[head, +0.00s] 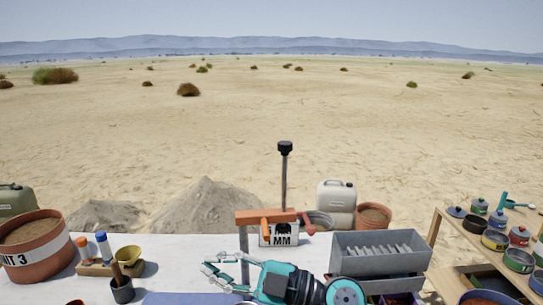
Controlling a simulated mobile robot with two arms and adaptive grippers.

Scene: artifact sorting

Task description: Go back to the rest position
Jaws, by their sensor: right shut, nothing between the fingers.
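My right gripper (209,268) is teal and black and hangs over the white table (180,248) at the bottom middle, with its fingers pointing left. It is shut and holds nothing. It is in front of an upright grey post with an orange top bar (262,215). The black wrist and round teal joint of my right arm show to its right. My left gripper is not in view.
A grey slotted rack (378,253) stands right of the gripper. A wooden shelf (447,250) with several small pots is at the far right.

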